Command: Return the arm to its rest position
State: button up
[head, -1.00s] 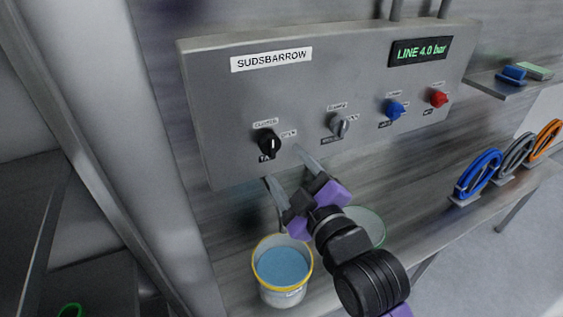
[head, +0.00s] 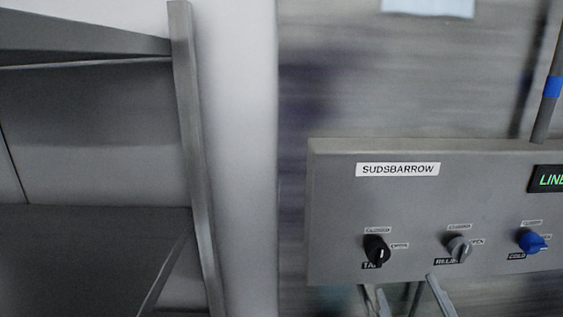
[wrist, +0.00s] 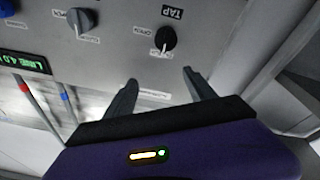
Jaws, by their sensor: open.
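My gripper (wrist: 160,76) is open in the wrist view, its two dark fingers apart with nothing between them. Its tips are below the black TAP knob (wrist: 165,41) on the grey SUDSBARROW panel (wrist: 125,35), and a gap shows between them and the knob. In the head view, only the fingertips of my gripper (head: 407,288) show at the bottom edge, under the panel (head: 335,210). The black TAP knob (head: 377,249) is above them. The rest of my arm is out of the head view.
A grey knob (head: 459,248) and a blue knob (head: 530,241) sit to the right on the panel. A green-lit display (head: 550,180) is cut off at the right edge. Metal shelving (head: 95,150) stands at the left, beside a pale upright surface (head: 240,120).

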jog(key=s+f+m+g, duration=0.1)
jog(key=s+f, duration=0.4)
jog(key=s, duration=0.5)
jog(key=s+f+m+g, duration=0.2)
jog(key=s+f, duration=0.4)
jog(key=s, duration=0.5)
jog(key=s+f+m+g, duration=0.2)
jog(key=s+f, duration=0.3)
jog(key=s, duration=0.6)
jog(key=shift+f+g, duration=0.3)
jog(key=shift+f, duration=0.1)
